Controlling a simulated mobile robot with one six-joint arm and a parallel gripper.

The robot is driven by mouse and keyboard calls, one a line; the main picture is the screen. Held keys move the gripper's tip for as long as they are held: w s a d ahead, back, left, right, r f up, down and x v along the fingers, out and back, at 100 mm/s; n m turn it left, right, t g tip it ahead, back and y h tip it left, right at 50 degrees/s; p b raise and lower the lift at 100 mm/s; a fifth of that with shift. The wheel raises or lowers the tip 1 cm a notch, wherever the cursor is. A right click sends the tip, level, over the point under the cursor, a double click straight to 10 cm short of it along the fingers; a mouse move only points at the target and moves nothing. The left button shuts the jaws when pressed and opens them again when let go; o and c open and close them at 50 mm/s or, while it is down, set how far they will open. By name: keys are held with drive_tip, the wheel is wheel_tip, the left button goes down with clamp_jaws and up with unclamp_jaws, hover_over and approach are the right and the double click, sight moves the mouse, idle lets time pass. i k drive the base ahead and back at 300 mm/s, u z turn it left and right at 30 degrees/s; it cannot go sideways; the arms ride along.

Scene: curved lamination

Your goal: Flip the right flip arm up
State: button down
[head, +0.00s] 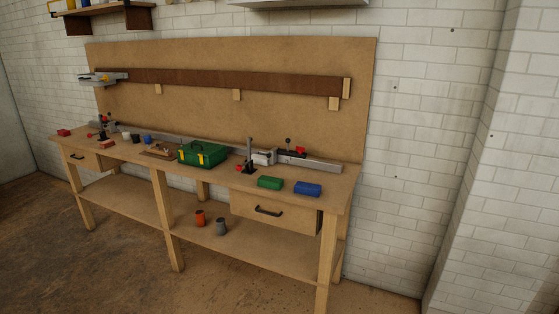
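A long grey metal rail (325,164) runs along the back of the wooden workbench. On its right half sits a pale block-like fitting (264,157). Just left of that fitting, a dark upright lever (249,152) stands on a dark base with a red part beside it. Right of the fitting, a red piece (300,151) and a thin black-knobbed post (288,145) stand at the rail. These parts are small, so I cannot tell which is the right flip arm or its exact pose. My gripper is not in view.
A green toolbox (202,153), a green block (270,183) and a blue block (308,189) sit on the bench. A drawer with a dark handle (268,211) is below. Cans stand on the lower shelf (190,231). The floor in front is clear.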

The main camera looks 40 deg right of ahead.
sight(271, 155)
drive_tip(key=z, duration=0.1)
drive_tip(key=i, duration=1)
drive_tip(key=u, duration=0.05)
